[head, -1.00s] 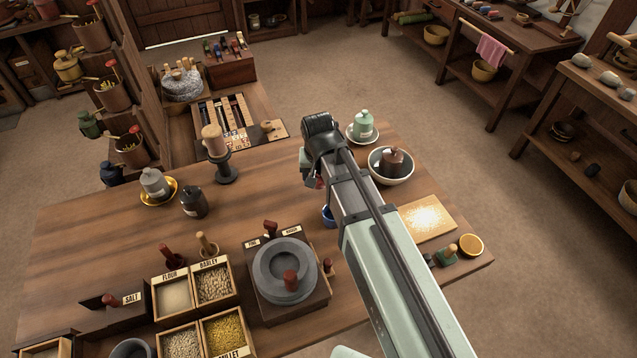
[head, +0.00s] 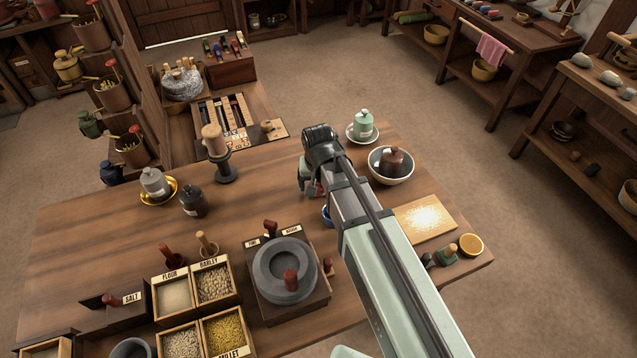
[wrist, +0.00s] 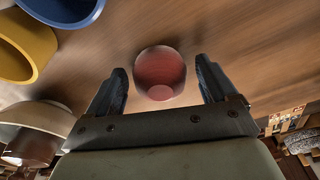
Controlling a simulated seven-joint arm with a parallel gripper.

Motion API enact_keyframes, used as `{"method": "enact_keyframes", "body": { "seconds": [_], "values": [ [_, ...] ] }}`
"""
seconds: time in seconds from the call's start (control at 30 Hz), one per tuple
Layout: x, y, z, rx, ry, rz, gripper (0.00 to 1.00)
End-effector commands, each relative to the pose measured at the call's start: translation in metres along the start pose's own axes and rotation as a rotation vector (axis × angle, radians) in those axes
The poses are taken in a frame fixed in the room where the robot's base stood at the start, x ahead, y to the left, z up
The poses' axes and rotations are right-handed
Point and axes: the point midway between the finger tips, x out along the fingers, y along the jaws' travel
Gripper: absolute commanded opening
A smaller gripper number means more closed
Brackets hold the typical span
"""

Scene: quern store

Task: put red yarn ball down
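The red yarn ball (wrist: 160,72) shows in the wrist view as a blurred, dull red round shape with a paler pink disc at its near end. It lies between the two fingertips of my gripper (wrist: 161,75), with a narrow gap visible on each side. The fingers are apart and do not appear to press on it. In the head view my gripper (head: 311,188) is low over the table, behind my arm.
A blue bowl (wrist: 62,8) and a yellow bowl (wrist: 25,48) are at upper left in the wrist view. A white bowl with a brown lidded pot (head: 391,166) and a green jar on a saucer (head: 363,125) stand right. Bare table lies between.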

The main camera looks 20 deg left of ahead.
Motion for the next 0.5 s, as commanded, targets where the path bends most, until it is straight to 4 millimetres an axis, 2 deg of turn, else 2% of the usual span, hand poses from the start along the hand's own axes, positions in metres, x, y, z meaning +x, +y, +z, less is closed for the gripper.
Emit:
{"method": "enact_keyframes", "body": {
  "seconds": [0.27,0.5],
  "values": [
    [-0.002,0.0,0.0,0.0,0.001,0.0,0.85],
    [-0.021,0.0,0.0,0.0,0.001,-0.001,0.85]
  ]
}}
